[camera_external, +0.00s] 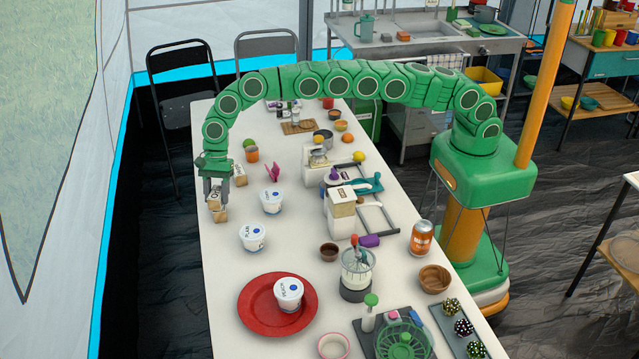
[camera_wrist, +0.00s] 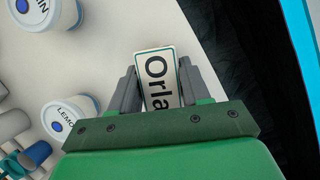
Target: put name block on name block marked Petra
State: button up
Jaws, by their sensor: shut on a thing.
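My gripper (camera_external: 216,189) is at the left edge of the white table, pointing down. It is shut on a pale wooden name block (camera_external: 214,201). In the wrist view the held name block (camera_wrist: 157,80) lies between both fingers, and its white face reads "Orla", with the rest cut off. Another pale block (camera_external: 221,215) shows just below the held one; I cannot tell whether they touch, and I cannot read its name. I cannot make out "Petra" anywhere.
White tubs (camera_external: 271,202) and (camera_external: 252,237) stand right of and in front of my gripper. A pink item (camera_external: 273,172) lies beyond. A red plate (camera_external: 255,302) with a tub is nearer the camera. The table's left edge is close beside my gripper.

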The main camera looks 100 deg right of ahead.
jog(key=shift+f, duration=0.15)
jog(key=o, duration=1.1)
jog(key=shift+c, duration=0.2)
jog(key=v, duration=1.1)
jog(key=s+a+r+n+g, duration=0.1)
jog(key=s+a+r+n, duration=0.15)
jog(key=s+r, duration=0.4)
jog(key=s+a+r+n, duration=0.1)
jog(key=s+r+n, duration=0.3)
jog(key=s+r, duration=0.25)
jog(key=s+a+r+n+g+h, duration=0.1)
jog(key=s+r+n, duration=0.2)
jog(key=s, duration=0.6)
jog(key=s+r+n, duration=0.2)
jog(key=s+n, duration=0.1)
jog(key=s, duration=0.7)
jog(key=s+d+f+n+h, duration=0.1)
jog(key=s+n, duration=0.4)
jog(key=s, duration=1.3)
jog(key=s+d+f+n+g+h, duration=0.1)
jog(key=s+d+f+n+h, duration=0.1)
jog(key=s, duration=1.7)
jog(key=d+f+n, duration=0.1)
jog(key=f+n, duration=0.1)
jog(key=n, duration=0.1)
jog(key=shift+s+d+g, duration=0.2)
jog(key=shift+d+g, duration=0.1)
jog(key=shift+d, duration=0.05)
